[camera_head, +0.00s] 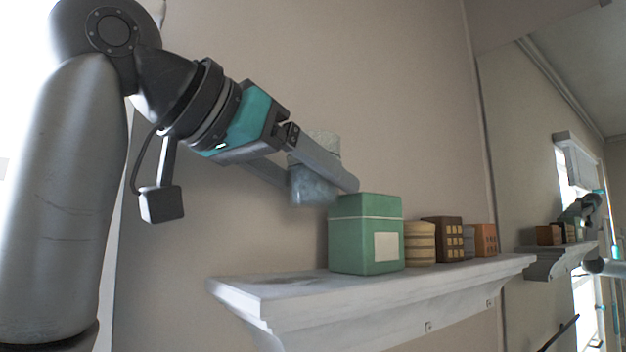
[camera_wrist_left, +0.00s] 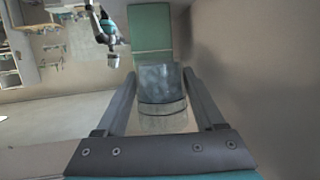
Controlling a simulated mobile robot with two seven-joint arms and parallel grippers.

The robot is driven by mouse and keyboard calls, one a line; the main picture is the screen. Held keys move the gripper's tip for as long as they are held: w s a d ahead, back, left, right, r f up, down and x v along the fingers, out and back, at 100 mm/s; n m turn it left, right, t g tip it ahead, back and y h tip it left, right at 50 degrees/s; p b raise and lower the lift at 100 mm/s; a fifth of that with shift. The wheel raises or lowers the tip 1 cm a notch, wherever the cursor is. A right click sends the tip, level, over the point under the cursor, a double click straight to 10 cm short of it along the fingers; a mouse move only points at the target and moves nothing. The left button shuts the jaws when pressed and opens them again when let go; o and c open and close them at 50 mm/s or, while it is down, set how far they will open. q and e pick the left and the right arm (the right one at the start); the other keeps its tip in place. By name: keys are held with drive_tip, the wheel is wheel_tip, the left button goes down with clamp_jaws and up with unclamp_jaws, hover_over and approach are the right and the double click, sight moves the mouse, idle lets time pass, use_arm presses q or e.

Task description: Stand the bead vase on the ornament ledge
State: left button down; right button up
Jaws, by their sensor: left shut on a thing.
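The bead vase (camera_head: 314,186) is a mottled grey-blue vessel with a paler, see-through-looking part at one end. It is held upright in the air above the left end of the white ornament ledge (camera_head: 262,291), left of a green box and apart from the ledge. My left gripper (camera_head: 326,178) is shut on it, one finger crossing in front and partly hiding it. In the left wrist view the vase (camera_wrist_left: 161,84) sits between the two fingers (camera_wrist_left: 160,88), its mottled part towards the green box. My right gripper is not in view.
The green box (camera_head: 350,232) stands on the ledge, close to the vase; it also shows in the wrist view (camera_wrist_left: 150,27). Beyond it stand a striped round jar (camera_head: 420,243), a brown box (camera_head: 446,238) and an orange box (camera_head: 483,240). The ledge's left end is bare.

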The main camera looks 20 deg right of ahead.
use_arm(q)
drive_tip(key=shift+w+f+b, duration=0.1)
drive_tip(key=shift+f+b, duration=0.2)
drive_tip(key=shift+f, duration=0.15)
drive_tip(key=shift+f+b, duration=0.55)
drive_tip(key=shift+f, duration=0.1)
wheel_tip(320, 180, down, 4)
drive_tip(key=b, duration=0.3)
drive_tip(key=shift+r, duration=0.25)
drive_tip(key=shift+f, duration=0.15)
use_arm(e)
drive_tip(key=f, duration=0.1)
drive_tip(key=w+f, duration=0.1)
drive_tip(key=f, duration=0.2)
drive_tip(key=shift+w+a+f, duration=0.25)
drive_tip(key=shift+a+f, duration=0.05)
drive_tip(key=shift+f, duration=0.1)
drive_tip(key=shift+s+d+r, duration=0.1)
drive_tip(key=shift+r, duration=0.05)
use_arm(q)
drive_tip(key=shift+f+b, duration=0.45)
drive_tip(key=shift+f, duration=0.15)
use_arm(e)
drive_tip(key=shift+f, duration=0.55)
use_arm(q)
unclamp_jaws()
